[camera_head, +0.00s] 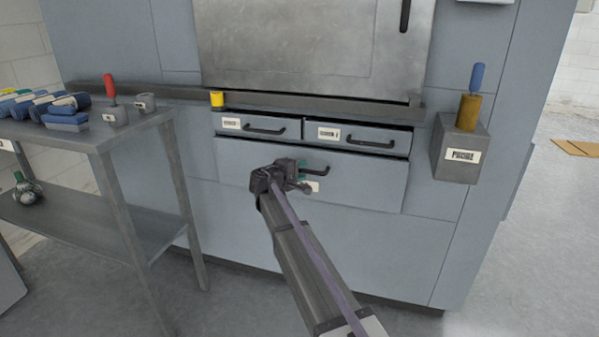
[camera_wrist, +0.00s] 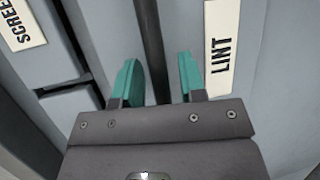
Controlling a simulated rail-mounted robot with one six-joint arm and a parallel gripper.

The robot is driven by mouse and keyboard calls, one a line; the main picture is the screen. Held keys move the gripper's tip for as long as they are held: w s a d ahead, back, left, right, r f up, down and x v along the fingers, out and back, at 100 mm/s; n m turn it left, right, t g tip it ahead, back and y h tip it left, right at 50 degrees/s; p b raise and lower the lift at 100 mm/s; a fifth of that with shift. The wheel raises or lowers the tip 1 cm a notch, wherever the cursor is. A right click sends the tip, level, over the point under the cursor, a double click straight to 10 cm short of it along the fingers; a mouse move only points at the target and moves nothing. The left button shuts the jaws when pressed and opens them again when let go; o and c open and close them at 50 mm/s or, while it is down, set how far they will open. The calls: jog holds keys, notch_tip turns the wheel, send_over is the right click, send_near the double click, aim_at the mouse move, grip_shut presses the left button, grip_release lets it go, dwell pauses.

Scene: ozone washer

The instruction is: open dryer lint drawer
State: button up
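The lint drawer (camera_head: 375,183) is the wide lower drawer on the grey machine front. Its front looks about flush, though I cannot tell whether it stands slightly out. Its dark bar handle (camera_wrist: 151,45) runs between the teal fingers of my gripper (camera_wrist: 159,66) in the wrist view, with gaps showing on both sides. The white LINT label (camera_wrist: 222,48) is right of the fingers. In the head view my gripper (camera_head: 301,171) is at the drawer's handle, and my arm hides part of the drawer front. My gripper is open around the bar.
Two small drawers, the left one (camera_head: 258,127) and the right one (camera_head: 357,137), sit just above. A grey box (camera_head: 458,148) with a yellow and blue tool is mounted at right. A metal table (camera_head: 92,134) with blue rolls stands at left.

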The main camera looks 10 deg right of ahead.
grip_shut()
dwell(0.3)
